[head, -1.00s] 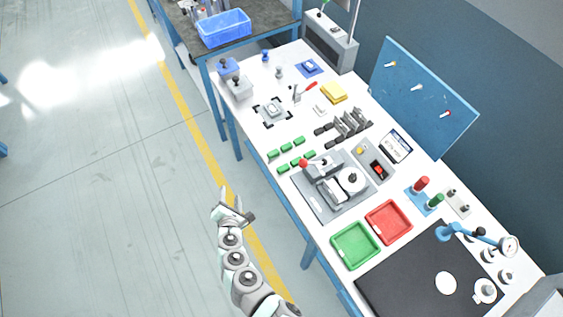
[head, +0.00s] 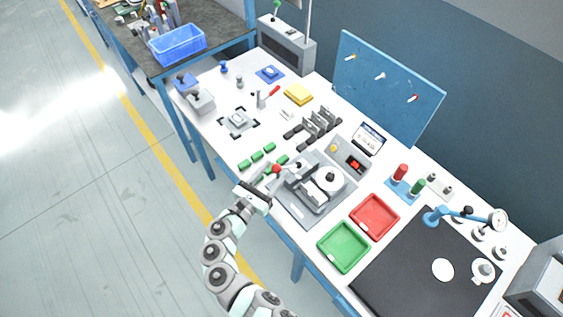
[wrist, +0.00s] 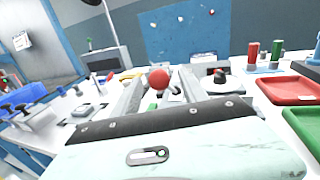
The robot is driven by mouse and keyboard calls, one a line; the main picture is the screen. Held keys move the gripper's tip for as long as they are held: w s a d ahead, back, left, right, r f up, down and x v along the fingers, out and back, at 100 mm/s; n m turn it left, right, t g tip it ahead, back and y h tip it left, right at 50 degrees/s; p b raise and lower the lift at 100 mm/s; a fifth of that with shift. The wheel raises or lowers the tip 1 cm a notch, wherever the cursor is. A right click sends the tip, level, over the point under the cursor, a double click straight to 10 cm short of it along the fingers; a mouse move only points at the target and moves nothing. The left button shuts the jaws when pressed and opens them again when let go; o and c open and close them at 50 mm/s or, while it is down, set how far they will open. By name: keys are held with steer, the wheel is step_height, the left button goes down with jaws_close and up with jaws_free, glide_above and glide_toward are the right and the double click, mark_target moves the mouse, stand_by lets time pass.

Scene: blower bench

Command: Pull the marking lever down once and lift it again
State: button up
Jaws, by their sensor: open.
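The marking lever ends in a red ball knob (head: 276,168) on the front left of the grey marking machine (head: 318,184). The lever arm slopes from the knob toward the machine's body. My gripper (head: 271,178) is at the bench's front edge, pointing at the knob, with its jaws open. In the wrist view the red knob (wrist: 158,79) shows in the gap between the two grey fingers (wrist: 161,88). I cannot tell whether either finger touches it. Part of the lever is hidden behind the knob there.
Green parts (head: 257,157) lie on the bench left of the machine. A green tray (head: 343,247) and a red tray (head: 375,217) are to its right. A control box with a red switch (head: 354,164) stands behind. The floor in front is free.

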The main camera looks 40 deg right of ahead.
mark_target(286, 167)
steer(key=shift+x, duration=2.4)
jaws_close()
